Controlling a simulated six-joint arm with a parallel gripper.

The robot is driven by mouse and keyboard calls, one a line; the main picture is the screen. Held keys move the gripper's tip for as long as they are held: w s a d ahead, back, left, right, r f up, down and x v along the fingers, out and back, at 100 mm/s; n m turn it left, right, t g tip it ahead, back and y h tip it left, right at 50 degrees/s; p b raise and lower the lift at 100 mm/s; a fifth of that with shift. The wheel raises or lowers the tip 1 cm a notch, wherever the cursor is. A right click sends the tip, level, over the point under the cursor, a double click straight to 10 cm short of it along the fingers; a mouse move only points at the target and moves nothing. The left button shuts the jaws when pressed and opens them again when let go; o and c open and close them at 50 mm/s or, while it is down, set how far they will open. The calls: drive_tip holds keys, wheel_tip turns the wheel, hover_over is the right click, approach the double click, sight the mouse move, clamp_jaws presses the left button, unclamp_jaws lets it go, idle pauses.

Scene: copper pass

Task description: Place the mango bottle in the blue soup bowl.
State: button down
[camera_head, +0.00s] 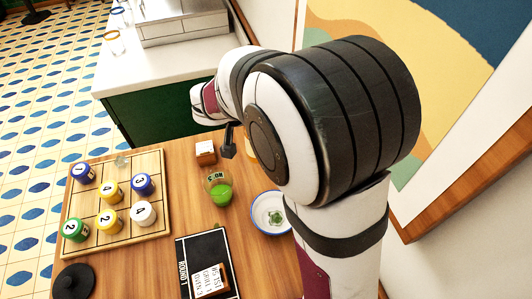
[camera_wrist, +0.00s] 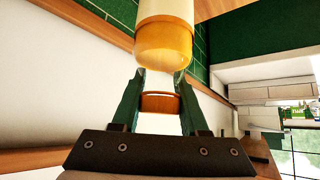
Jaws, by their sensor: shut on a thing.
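The mango bottle (camera_wrist: 163,42), with a cream upper part and an orange-yellow end, is between my gripper's fingertips (camera_wrist: 161,74) in the wrist view. My gripper is shut on it. In the head view a dark finger of my gripper (camera_head: 228,142) shows behind my arm, and a sliver of the orange-yellow bottle (camera_head: 250,146) shows beside it, mostly hidden by my arm. The blue soup bowl (camera_head: 258,222), white with a blue rim, sits on the wooden table nearer the camera than my gripper. A green leafy shape shows in its middle; I cannot tell whether it is printed.
A glass of green liquid (camera_head: 220,192) stands left of the bowl. A small wooden block with a white face (camera_head: 205,153) is behind it. A wooden board (camera_head: 155,222) with several numbered pieces is at left. A black menu (camera_head: 208,262) lies in front.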

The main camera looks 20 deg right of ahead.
drive_tip(key=s+m+g+h, duration=0.25)
drive_tip(key=s+m, duration=0.25)
drive_tip(key=s, duration=0.9)
wheel_tip(320, 180, down, 9)
drive_tip(key=s, duration=0.1)
drive_tip(key=shift+d, duration=0.35)
drive_tip(key=shift+f+g, duration=0.15)
drive_tip(key=shift+g, duration=0.1)
drive_tip(key=shift+c, duration=2.1)
unclamp_jaws()
